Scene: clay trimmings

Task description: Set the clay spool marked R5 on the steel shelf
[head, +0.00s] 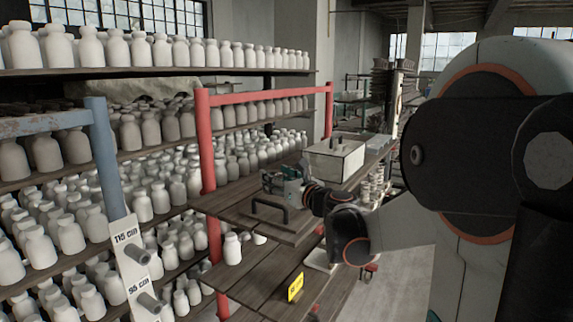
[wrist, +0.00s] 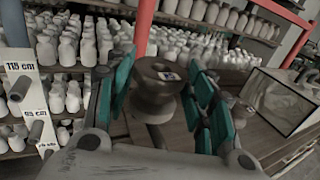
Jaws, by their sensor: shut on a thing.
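My gripper (head: 284,184) is over the wooden bench top in the head view, small and partly hidden by my wrist. In the wrist view its teal-padded fingers (wrist: 160,92) stand on either side of a grey-brown clay spool (wrist: 153,103) and are shut on it. The spool has a wide flanged top and a narrower waist. A small label (wrist: 168,76) sits on its top, too small to read, so I cannot confirm R5. I cannot make out which surface is the steel shelf.
A board with a dark handle (head: 270,210) lies near my gripper. A pale glass-sided box (head: 333,160) stands behind it, also in the wrist view (wrist: 277,101). Red posts (head: 206,150) and racks of white bottles border the left. A height sign (head: 132,254) and yellow tag (head: 295,287) are nearer.

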